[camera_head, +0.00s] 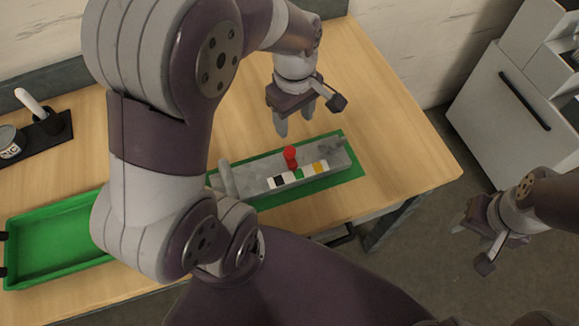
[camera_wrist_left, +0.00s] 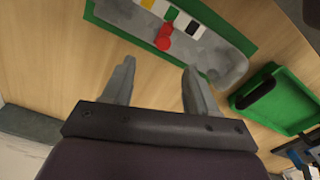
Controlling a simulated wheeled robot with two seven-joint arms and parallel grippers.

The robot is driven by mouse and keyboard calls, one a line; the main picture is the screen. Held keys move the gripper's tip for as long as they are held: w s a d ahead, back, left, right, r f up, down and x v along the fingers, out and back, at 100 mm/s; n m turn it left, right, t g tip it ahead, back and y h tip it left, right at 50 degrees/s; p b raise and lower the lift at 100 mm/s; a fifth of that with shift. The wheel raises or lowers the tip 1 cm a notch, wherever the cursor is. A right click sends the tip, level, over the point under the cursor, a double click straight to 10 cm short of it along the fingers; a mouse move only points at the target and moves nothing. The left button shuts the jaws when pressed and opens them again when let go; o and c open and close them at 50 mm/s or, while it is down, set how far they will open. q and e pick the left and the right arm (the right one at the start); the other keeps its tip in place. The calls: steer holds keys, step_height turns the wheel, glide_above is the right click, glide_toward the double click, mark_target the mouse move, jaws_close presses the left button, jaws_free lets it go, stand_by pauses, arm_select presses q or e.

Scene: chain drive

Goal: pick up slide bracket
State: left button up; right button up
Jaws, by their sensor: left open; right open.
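A long grey metal part (camera_head: 257,172) lies on a green mat (camera_head: 347,179). It carries a red knob-like piece (camera_head: 290,157) and a row of white, black, green and yellow blocks (camera_head: 298,175). A grey upright post (camera_head: 227,178) stands at its left end. I cannot tell which piece is the slide bracket. My left gripper (camera_head: 295,121) is open and empty, above the table just behind the mat. In the left wrist view the open fingers (camera_wrist_left: 159,68) point toward the red piece (camera_wrist_left: 163,38) and grey part (camera_wrist_left: 222,62), apart from both. My right gripper (camera_head: 470,248) is open and empty, off the table at right.
A green tray (camera_head: 45,272) sits at the table's left, partly behind my left arm; it also shows in the left wrist view (camera_wrist_left: 290,105). A black holder (camera_head: 45,135) and a can (camera_head: 10,142) stand at far left. The table's right side is bare.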

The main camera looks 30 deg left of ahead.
mark_target(291, 150)
arm_select(q)
steer(key=shift+n, duration=0.4)
steer(key=f, duration=0.8)
steer(key=s+f+p, duration=0.1)
steer(key=f, duration=0.3)
steer(key=shift+a+f, duration=0.1)
steer(key=shift+a, duration=0.3)
steer(key=shift+w+d+f, duration=0.1)
steer(key=shift+w+f, duration=0.15)
steer(key=shift+w, duration=0.05)
steer(key=shift+s, duration=0.15)
jaws_close()
steer(key=shift+r, duration=0.1)
